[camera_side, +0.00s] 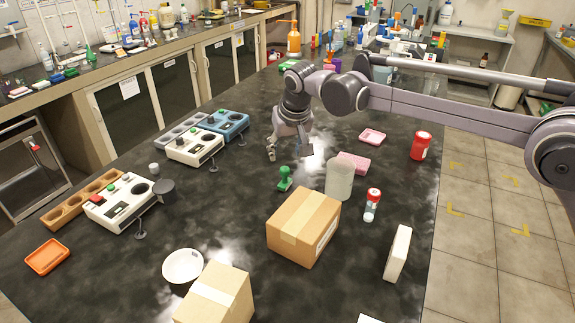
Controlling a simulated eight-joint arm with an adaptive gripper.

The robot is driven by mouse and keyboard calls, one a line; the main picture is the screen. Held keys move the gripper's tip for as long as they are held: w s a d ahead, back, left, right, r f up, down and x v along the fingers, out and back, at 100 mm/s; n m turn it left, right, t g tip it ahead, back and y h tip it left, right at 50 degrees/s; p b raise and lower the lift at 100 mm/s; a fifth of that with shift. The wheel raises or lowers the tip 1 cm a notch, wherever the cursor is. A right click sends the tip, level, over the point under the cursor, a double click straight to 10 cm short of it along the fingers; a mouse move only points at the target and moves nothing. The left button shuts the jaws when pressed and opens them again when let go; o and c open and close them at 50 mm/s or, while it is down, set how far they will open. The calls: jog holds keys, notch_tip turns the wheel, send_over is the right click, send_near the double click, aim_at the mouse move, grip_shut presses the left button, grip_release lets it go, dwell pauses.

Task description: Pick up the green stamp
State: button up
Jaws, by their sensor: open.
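The green stamp (285,178) stands upright on the dark bench top near the middle of the view. It has a knob-like handle over a wider base. My gripper (287,155) hangs from my arm just behind and above the stamp, pointing down. Its fingers are spread and nothing shows between them. A gap shows between the gripper and the stamp, and the stamp is not held.
A cardboard box (304,226), translucent beaker (339,180) and pink block (353,163) stand close right of the stamp. A red-capped vial (372,205) is farther right. White devices (195,147) are at left.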

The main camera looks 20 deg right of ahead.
aim_at(285, 169)
jog(key=shift+d+x, duration=0.15)
jog(key=shift+x, duration=2.2)
jog(key=shift+d+x, duration=0.1)
jog(key=shift+x, duration=2.3)
jog(key=shift+s, duration=0.2)
jog(key=c, duration=1.1)
